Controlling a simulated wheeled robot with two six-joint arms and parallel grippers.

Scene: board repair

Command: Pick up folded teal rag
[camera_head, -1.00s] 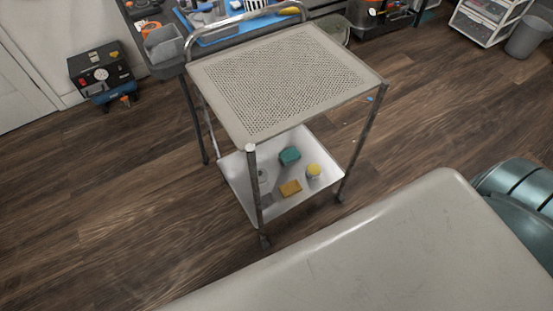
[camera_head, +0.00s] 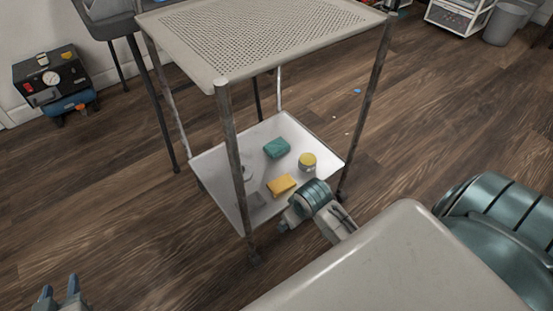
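The folded teal rag (camera_head: 277,148) lies flat on the white lower shelf (camera_head: 222,160) of a metal cart, toward its back. My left gripper (camera_head: 60,290) is at the bottom left corner, over the floor. Its two blue-tipped fingers stand apart with nothing between them, far from the rag. My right arm's wrist shows at the shelf's front right edge, and its gripper (camera_head: 289,219) is partly visible there, apart from the rag. I cannot tell whether its fingers are open.
A yellow sponge (camera_head: 281,185) and a yellow-lidded jar (camera_head: 307,162) sit on the same shelf, in front of and right of the rag. The perforated top shelf (camera_head: 262,30) and the cart's legs surround the space above. A black compressor (camera_head: 52,78) stands at left.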

